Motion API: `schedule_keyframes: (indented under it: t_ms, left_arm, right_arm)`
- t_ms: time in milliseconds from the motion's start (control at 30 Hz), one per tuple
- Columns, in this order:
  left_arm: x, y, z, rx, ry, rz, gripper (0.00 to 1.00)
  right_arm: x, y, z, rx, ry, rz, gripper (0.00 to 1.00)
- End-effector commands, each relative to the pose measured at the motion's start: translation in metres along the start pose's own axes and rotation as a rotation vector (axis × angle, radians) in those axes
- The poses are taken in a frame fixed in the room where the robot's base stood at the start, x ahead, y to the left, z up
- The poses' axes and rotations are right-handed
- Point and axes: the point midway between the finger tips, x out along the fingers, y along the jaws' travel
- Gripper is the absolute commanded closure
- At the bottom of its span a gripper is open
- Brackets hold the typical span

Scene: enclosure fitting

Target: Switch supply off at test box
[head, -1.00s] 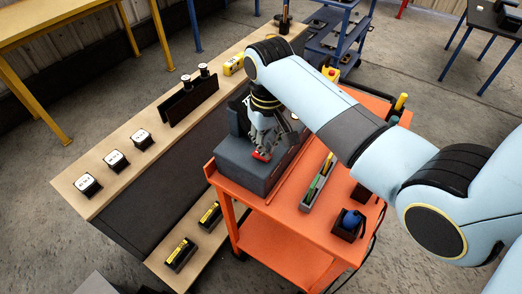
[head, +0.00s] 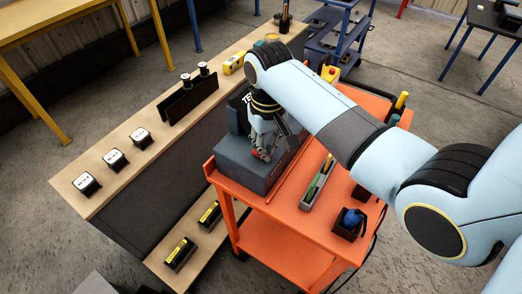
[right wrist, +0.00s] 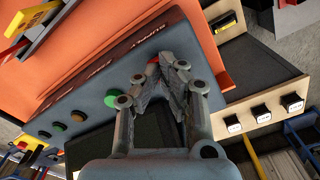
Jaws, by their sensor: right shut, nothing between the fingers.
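The test box (head: 240,172) is a dark grey box on the orange cart, with an upright dark panel at its back bearing partly hidden white letters. My right gripper (head: 261,153) points down at the box top, its fingers shut and empty. A small red switch (head: 257,155) shows at the fingertips. In the right wrist view the gripper (right wrist: 166,62) is over the grey box top (right wrist: 190,45), and a bit of red (right wrist: 153,59) shows by the tips. The fingers hide most of the switch, so its position and any contact cannot be told. My left gripper is out of view.
The orange cart (head: 285,215) also carries a tray with green and yellow tools (head: 317,182) and a blue item in a dark holder (head: 350,222). A wooden bench (head: 105,185) with several small meters runs along the left.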

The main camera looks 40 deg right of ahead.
Motion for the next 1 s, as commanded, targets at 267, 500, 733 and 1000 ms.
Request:
schedule_keyframes:
  t_ms: [267, 500, 733, 1000]
  left_arm:
    - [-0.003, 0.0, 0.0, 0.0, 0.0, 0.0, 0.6]
    - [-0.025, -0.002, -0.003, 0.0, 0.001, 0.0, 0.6]
    - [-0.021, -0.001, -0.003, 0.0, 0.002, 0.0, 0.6]
    - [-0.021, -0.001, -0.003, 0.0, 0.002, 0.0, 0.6]
  right_arm:
    - [-0.001, 0.0, 0.001, 0.0, -0.001, 0.0, 1.0]
    - [-0.025, 0.0, 0.0, 0.0, 0.0, 0.0, 1.0]
    - [-0.041, 0.0, 0.0, 0.0, 0.001, 0.0, 1.0]
    - [-0.063, 0.0, 0.0, 0.0, 0.001, 0.0, 1.0]
